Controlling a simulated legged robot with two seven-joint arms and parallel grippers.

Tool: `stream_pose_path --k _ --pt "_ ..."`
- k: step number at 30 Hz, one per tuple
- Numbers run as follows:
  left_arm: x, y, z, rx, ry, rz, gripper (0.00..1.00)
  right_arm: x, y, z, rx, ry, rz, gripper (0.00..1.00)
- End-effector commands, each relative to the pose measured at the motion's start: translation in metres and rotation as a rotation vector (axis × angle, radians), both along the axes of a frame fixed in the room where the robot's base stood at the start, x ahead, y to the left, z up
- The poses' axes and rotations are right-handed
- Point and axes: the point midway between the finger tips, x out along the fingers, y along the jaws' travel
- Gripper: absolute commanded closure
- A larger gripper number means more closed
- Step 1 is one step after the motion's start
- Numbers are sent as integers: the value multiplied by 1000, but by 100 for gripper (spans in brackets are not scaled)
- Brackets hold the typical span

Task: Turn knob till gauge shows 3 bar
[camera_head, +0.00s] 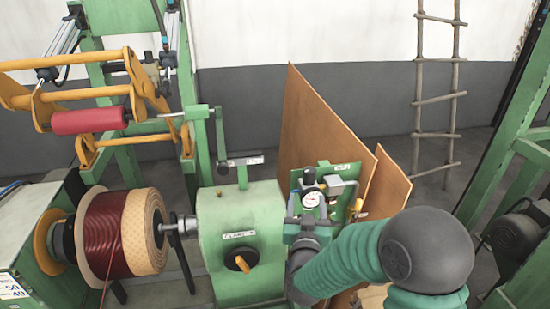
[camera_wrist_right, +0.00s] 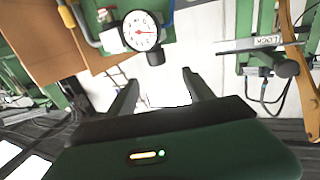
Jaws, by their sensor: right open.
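The round white gauge (camera_head: 312,198) sits on a green panel right of the green machine. A dark knob (camera_head: 308,177) is just above it in the head view. In the wrist view the gauge (camera_wrist_right: 141,31) shows a red needle, but its numbers are too small to read; the dark knob (camera_wrist_right: 147,56) is at its lower edge. My right gripper (camera_head: 306,222) is in front of the panel, below the gauge in the head view. In the wrist view its fingers (camera_wrist_right: 162,88) are apart with nothing between them, and the knob is beyond them. My left gripper is not in view.
Brown boards (camera_head: 318,125) stand behind the panel. The green machine (camera_head: 240,235) with a yellow-handled knob is close on the left, next to a coil of dark red wire (camera_head: 105,235). Pipes and a yellow fitting (camera_head: 357,205) are right of the gauge. A ladder (camera_head: 437,95) leans behind.

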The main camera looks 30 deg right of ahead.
Motion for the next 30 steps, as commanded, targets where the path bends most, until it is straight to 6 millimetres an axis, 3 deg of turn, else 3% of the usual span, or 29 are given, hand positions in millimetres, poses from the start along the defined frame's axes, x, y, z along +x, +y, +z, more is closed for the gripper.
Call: stream_pose_path --k 5,18,24,30 --pt "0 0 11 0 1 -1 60 25 -18 1 2 0 -3 39" --pt "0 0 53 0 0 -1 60 119 -69 4 -1 0 0 39" --pt "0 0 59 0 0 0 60 139 -82 1 -1 0 2 39" --pt "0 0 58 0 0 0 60 141 -83 0 -2 0 3 39"
